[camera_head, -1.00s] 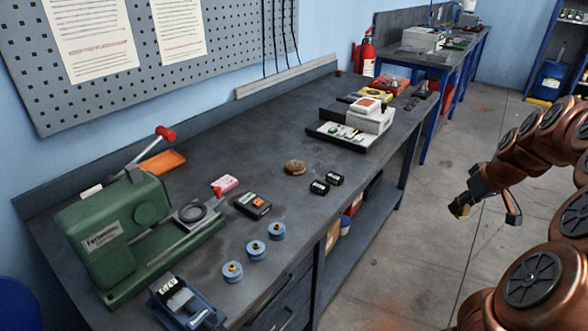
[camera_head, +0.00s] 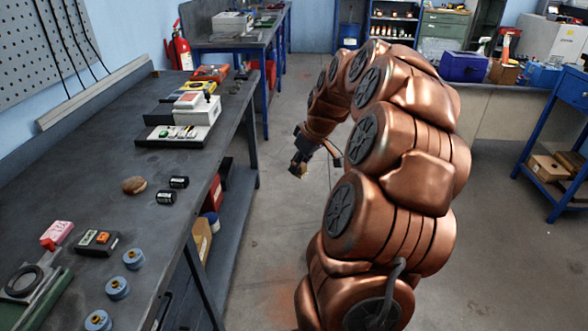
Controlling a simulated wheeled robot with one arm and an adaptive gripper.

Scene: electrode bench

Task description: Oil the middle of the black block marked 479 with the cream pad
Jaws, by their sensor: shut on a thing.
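My gripper (camera_head: 300,168) is out over the floor, to the right of the workbench and clear of it. It is shut on a small cream-yellow thing (camera_head: 298,173), too small here to tell for sure that it is the cream pad. Two small black blocks with pale marks lie on the bench near its right edge, the far one (camera_head: 179,182) just behind the near one (camera_head: 166,198). Their marks are too small to read, so I cannot tell which, if either, is 479. My gripper is well to the right of both.
On the bench (camera_head: 90,150) are a brown rounded lump (camera_head: 133,185), a pink box (camera_head: 57,234), a dark box with orange (camera_head: 98,242), several blue round pieces (camera_head: 133,259) and a white device (camera_head: 197,110). A fire extinguisher (camera_head: 180,50) stands behind. Floor around my gripper is free.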

